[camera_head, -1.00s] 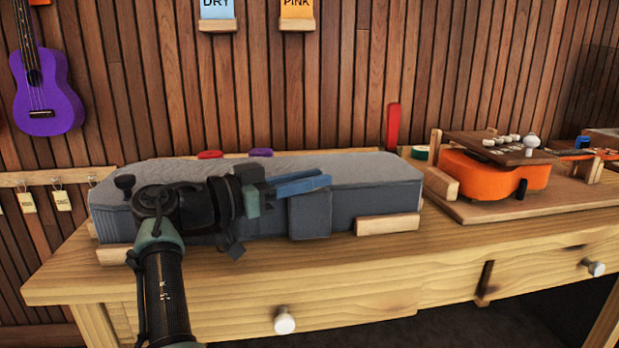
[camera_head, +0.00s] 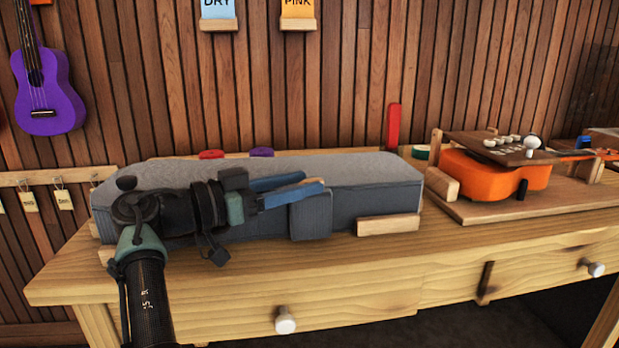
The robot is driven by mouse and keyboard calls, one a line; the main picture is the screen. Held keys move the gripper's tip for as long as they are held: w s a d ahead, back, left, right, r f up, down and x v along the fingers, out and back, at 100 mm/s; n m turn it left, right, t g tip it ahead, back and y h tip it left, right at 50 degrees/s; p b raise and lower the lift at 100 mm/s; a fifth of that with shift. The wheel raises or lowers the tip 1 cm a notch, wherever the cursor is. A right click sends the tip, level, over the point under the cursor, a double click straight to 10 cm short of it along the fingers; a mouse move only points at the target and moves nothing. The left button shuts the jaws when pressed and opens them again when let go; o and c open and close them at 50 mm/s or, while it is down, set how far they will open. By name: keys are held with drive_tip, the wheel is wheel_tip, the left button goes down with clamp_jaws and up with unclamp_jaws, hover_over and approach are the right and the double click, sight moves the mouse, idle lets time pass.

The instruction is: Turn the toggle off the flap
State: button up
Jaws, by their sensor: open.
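A long grey case (camera_head: 375,178) lies on the wooden bench. A grey flap (camera_head: 312,218) hangs over the upper edge of its front side. My gripper (camera_head: 312,183) is at the top of the flap, with its blue fingers pointing right and open. A small tan piece shows at the fingertips, partly hidden by them. It may be the toggle, but I cannot tell its angle or whether a finger touches it. My wrist and arm cover the left part of the case.
Wooden blocks stand against the case, one at the front right (camera_head: 388,225). An orange ukulele body (camera_head: 485,172) sits on a wooden board (camera_head: 470,212) at the right. The bench front (camera_head: 380,262) is clear. A purple ukulele (camera_head: 45,100) hangs on the wall.

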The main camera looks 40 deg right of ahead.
drive_tip(key=w+a+p, duration=0.1)
drive_tip(key=a+p, duration=0.1)
drive_tip(key=a, duration=0.8)
drive_tip(key=shift+w+a, duration=0.15)
drive_tip(key=shift+w, duration=0.2)
